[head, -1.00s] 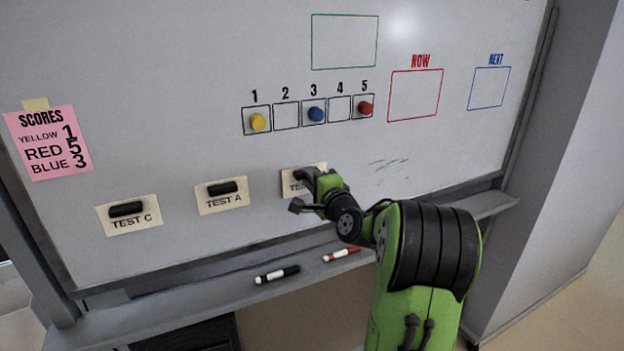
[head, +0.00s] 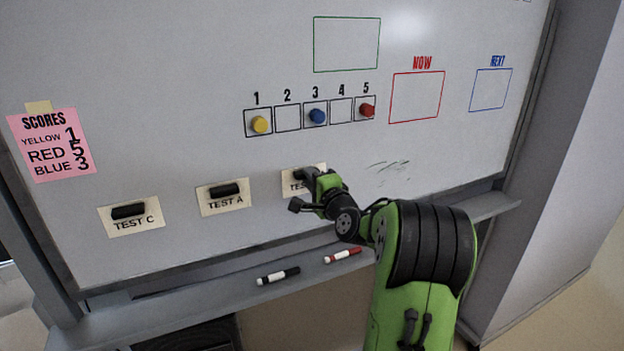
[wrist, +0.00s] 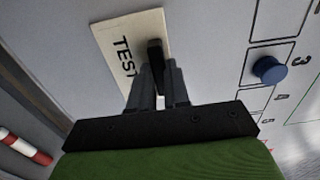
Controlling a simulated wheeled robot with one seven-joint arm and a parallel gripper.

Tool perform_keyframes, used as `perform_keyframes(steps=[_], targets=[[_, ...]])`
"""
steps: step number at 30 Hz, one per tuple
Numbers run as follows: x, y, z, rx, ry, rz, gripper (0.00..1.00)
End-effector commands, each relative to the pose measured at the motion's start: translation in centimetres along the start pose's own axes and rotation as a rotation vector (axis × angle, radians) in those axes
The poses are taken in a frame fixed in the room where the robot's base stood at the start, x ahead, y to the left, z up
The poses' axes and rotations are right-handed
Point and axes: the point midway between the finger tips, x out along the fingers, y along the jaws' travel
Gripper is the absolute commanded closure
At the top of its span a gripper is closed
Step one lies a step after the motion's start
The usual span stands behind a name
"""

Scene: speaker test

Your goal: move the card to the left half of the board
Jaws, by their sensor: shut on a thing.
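The whiteboard (head: 200,90) fills most of the head view. Three cream cards lie on its lower part: the TEST C card (head: 148,222) at far left, the TEST A card (head: 238,207) in the middle, and a third card (head: 293,189) marked TEST to the right, its last letter hidden by my gripper. Each of the two left cards has a black handle. My gripper (head: 305,178) is at the third card. In the wrist view my gripper (wrist: 158,88) is shut on that card's black handle (wrist: 155,52), and the card (wrist: 117,45) appears flat against the board.
A row of numbered boxes holds yellow (head: 260,124), blue (head: 317,116) and red (head: 367,110) magnets. A pink scores note (head: 50,145) is at left. Black (head: 278,276) and red (head: 342,256) markers lie on the tray. Red NOW (head: 416,97), blue NEXT (head: 490,90) and green (head: 346,45) frames are empty.

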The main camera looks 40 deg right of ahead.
Motion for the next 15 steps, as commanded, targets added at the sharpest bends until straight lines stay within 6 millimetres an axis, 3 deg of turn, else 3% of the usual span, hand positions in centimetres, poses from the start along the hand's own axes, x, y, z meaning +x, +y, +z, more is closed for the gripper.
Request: perform_keyframes(steps=[3,4,9,15], targets=[[-0.02,0.01,-0.01,0.0,0.0,0.0,1.0],[-0.03,0.02,-0.01,0.0,0.0,0.0,0.79],[-0.03,0.02,-0.01,0.0,0.0,0.001,0.54],[-0.03,0.02,-0.01,0.0,0.0,0.001,0.54]])
